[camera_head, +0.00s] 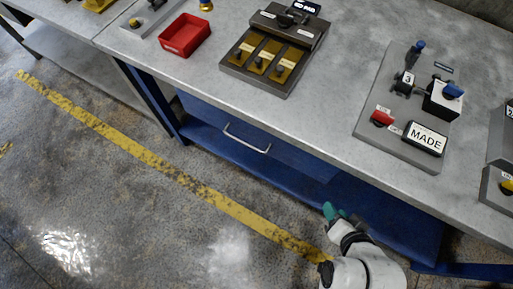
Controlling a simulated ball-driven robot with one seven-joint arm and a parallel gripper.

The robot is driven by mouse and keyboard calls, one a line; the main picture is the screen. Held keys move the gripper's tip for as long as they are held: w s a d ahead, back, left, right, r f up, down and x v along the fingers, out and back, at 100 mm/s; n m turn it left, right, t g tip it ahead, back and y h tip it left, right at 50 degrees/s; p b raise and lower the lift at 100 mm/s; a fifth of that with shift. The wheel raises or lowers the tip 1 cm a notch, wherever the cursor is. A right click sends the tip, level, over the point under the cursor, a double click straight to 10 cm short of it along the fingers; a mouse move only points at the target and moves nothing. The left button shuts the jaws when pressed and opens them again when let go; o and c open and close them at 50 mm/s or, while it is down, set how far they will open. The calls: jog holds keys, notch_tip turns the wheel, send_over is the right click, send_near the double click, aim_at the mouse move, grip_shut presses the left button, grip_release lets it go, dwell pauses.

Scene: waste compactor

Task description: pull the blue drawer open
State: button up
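The blue drawer (292,157) sits under the grey worktop, and its front looks flush beneath the table edge. A pale metal bar handle (246,140) is fixed across its front. My gripper (335,211), with green fingertips, is at the lower right of the drawer, low in front of the bench. It is well apart from the handle and touches nothing that I can see. The fingers are small and partly hidden by my white wrist, so I cannot tell whether they are open or shut.
On the worktop (330,110) stand a red tray (184,36), a panel with brass plates (272,55) and a grey control board (400,140). A blue lower shelf (395,222) runs beneath. Open floor with a yellow line (150,165) lies in front of the bench.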

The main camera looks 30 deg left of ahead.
jog(key=s+a+f+m+t+y+b, duration=0.1)
jog(key=a+f+m+t+y+b, duration=0.25)
jog(key=a, duration=0.75)
jog(key=s+a+m+t+y+b, duration=0.1)
jog(key=a+m+t+y+b, duration=0.35)
jog(key=a, duration=0.75)
jog(key=w+a+r+n+g+y, duration=0.1)
jog(key=w+a+r, duration=0.1)
jog(key=w+a, duration=0.5)
jog(key=shift+p, duration=0.3)
jog(key=shift+w, duration=0.1)
jog(key=shift+f, duration=0.1)
grip_shut()
jog(key=shift+g, duration=0.3)
